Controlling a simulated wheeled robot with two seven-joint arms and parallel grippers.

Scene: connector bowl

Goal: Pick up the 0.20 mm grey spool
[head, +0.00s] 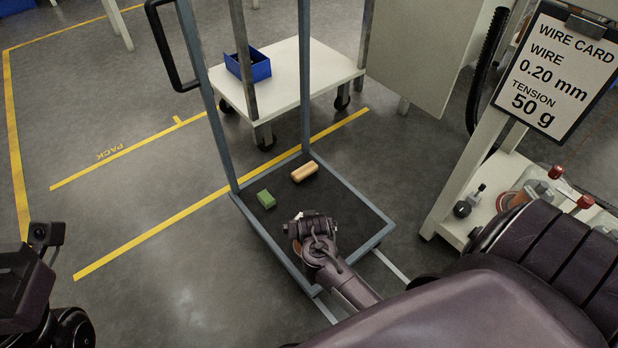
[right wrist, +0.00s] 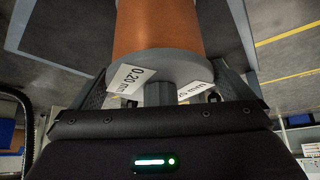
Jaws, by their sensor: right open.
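The 0.20 mm spool (right wrist: 160,30) fills the upper middle of the right wrist view. It has copper-coloured wire, a grey flange (right wrist: 158,64) and white labels, one reading 0.20 mm. My right gripper (right wrist: 160,92) is open, with a finger on each side of the grey hub below the flange; I cannot tell whether they touch it. In the head view my right gripper (head: 312,224) is low over the cart's dark deck and hides most of the spool. Part of my left arm shows at the left edge, its fingers out of view.
Behind is a white trolley (head: 290,85) with a blue bin (head: 248,66). A wire card (head: 553,75) at right reads 0.20 mm, 50 g.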

